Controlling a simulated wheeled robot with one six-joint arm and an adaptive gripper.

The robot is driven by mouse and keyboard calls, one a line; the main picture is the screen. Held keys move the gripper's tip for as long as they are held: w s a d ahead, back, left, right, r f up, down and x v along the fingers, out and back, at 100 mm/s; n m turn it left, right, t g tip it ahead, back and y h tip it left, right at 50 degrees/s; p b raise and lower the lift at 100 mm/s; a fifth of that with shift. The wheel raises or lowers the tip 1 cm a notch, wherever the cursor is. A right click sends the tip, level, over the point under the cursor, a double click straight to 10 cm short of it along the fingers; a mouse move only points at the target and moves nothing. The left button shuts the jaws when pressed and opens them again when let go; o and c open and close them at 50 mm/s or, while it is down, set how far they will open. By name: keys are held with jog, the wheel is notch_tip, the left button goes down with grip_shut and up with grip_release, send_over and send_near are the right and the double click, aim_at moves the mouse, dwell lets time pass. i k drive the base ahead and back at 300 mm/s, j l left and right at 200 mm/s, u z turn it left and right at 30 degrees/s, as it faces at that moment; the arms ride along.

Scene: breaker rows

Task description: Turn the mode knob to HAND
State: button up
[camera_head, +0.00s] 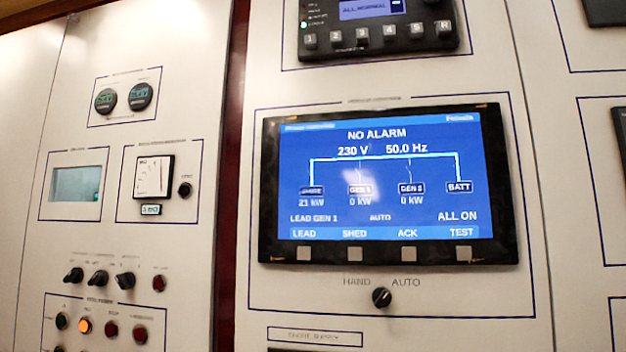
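The mode knob (382,298) is a small black rotary knob with a light pointer mark. It sits on the white panel below the large blue screen (380,185). The label HAND (357,282) is at its upper left and the label AUTO (406,282) at its upper right. The pointer mark appears to lean toward the upper right, to the AUTO side, though it is small. The screen reads NO ALARM, 230 V, 50.0 Hz, and AUTO near its lower middle. My gripper is not in view.
Four square buttons (355,253) line the screen's lower bezel, above the knob. A numbered keypad unit (377,30) is above the screen. The left panel holds gauges, black knobs (99,278) and lit buttons (85,326).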

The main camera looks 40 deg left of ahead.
aim_at(381, 296)
jog(key=u, duration=1.45)
